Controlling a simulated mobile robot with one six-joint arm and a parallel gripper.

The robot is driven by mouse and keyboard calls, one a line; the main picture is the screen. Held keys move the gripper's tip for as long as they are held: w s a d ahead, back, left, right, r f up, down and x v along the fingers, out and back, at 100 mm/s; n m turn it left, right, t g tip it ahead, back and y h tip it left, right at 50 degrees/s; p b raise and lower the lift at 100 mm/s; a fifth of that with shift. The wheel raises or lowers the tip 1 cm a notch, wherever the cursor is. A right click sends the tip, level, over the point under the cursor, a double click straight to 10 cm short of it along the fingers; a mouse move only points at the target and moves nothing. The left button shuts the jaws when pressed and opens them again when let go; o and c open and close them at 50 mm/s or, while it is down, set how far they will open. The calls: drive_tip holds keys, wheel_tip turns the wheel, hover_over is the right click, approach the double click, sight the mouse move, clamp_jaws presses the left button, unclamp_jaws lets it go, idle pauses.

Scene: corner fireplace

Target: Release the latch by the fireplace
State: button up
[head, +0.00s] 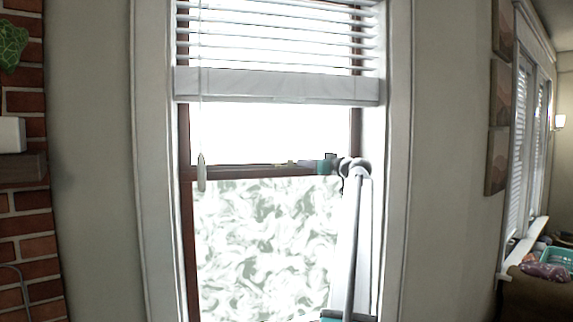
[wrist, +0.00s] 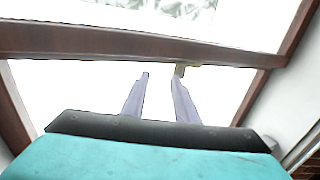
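The latch (wrist: 190,69) is a small yellowish-brass piece on the dark wooden rail (wrist: 110,47) across the window. In the wrist view it shows at the tip of my right-hand finger, partly hidden by it; I cannot tell whether they touch. My gripper (wrist: 162,74) is open, with two pale fingers apart and nothing between them. In the head view my gripper (head: 300,163) is at the right part of the rail (head: 240,171), reaching from the right. The latch is too small there to make out clearly.
White blinds (head: 275,85) cover the window's top, and their cord with a pull (head: 201,172) hangs at the left. A patterned pane (head: 260,240) lies below the rail. The brick fireplace (head: 25,230) is at the far left. The white window frame (head: 396,200) stands close on the right.

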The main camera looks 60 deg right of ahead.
drive_tip(key=s+d+p, duration=0.6)
drive_tip(key=p, duration=0.2)
drive_tip(key=shift+s, duration=0.3)
idle(1.1)
drive_tip(key=shift+s+a, duration=0.1)
idle(0.4)
drive_tip(key=b+v, duration=0.5)
drive_tip(key=v, duration=0.8)
drive_tip(key=shift+s, duration=0.3)
drive_tip(key=shift+a, duration=0.1)
